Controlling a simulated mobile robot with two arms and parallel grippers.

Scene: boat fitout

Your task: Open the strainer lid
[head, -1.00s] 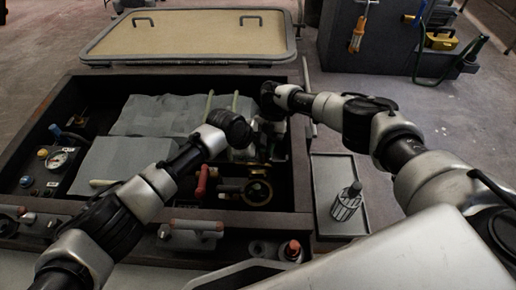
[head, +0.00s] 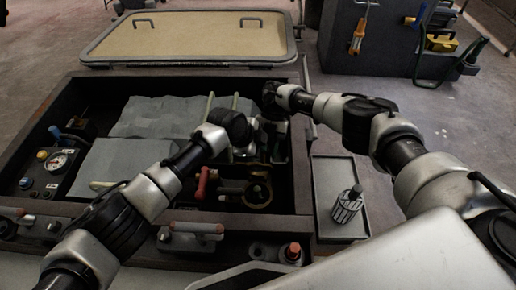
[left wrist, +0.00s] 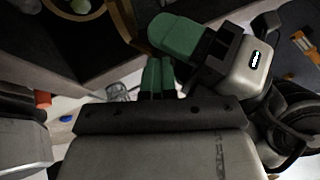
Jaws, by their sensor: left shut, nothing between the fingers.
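A round brass-coloured ring (head: 259,190) with a dark centre, which looks like the strainer top, sits low in the right part of the open locker. Part of a tan ring (left wrist: 88,8) shows at the top left of the left wrist view. I cannot tell how its lid stands. My left gripper (head: 243,152) is over the locker just behind the ring; in the left wrist view its green fingertips (left wrist: 158,72) are together and empty. My right gripper (head: 275,140) reaches down beside it, largely hidden. Its green finger (left wrist: 176,36) shows close to mine in the wrist view; its opening is unclear.
A red-handled valve (head: 202,184) stands left of the ring. Grey covered blocks (head: 125,163) fill the locker's middle. A gauge panel (head: 58,162) is at left. A tray (head: 335,172) on the right holds a small cage-like basket (head: 347,206).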

